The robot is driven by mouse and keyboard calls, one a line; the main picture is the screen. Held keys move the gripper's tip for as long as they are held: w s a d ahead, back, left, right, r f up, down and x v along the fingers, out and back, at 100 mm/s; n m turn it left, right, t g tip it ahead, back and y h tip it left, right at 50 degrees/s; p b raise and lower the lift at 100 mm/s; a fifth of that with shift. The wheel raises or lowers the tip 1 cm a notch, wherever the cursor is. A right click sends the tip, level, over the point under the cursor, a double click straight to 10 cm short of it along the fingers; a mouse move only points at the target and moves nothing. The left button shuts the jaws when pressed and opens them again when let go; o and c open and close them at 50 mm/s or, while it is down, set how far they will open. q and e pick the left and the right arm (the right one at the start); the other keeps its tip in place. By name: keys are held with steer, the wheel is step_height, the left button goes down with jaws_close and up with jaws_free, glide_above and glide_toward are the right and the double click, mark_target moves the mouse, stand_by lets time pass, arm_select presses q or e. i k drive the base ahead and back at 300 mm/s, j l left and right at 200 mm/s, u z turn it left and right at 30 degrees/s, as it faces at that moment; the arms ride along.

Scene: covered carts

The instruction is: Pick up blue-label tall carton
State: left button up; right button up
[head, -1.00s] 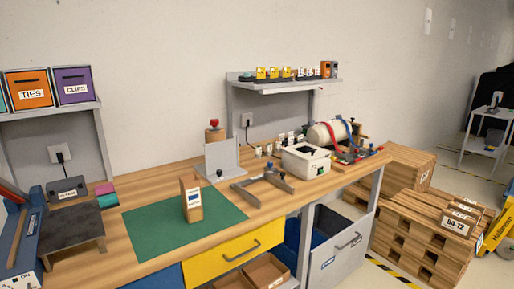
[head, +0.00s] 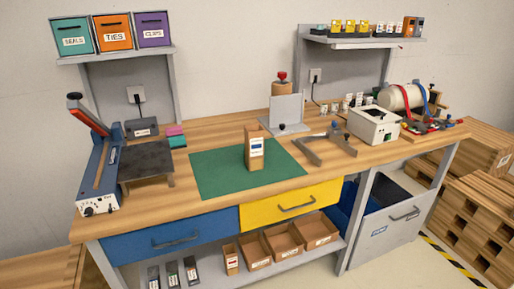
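A tall brown carton (head: 255,162) with a white label bearing a blue mark stands upright on the green mat (head: 212,182) on the workbench. Nothing covers its front. Another tall carton (head: 231,262), with a reddish mark on its label, stands on the low shelf under the bench. Neither of my grippers shows in the head view.
A dark platform (head: 146,162) and blue sealer (head: 98,180) stand at left. Yellow drawer (head: 292,203) is below the bench edge.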

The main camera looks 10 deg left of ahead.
mark_target(254, 134)
steer(key=i, duration=0.1)
steer(key=i+u, duration=0.1)
steer(key=u, duration=0.25)
steer(key=i+l+u, duration=0.1)
steer(key=u, duration=0.25)
steer(key=i+l+u, duration=0.1)
steer(key=u, duration=0.25)
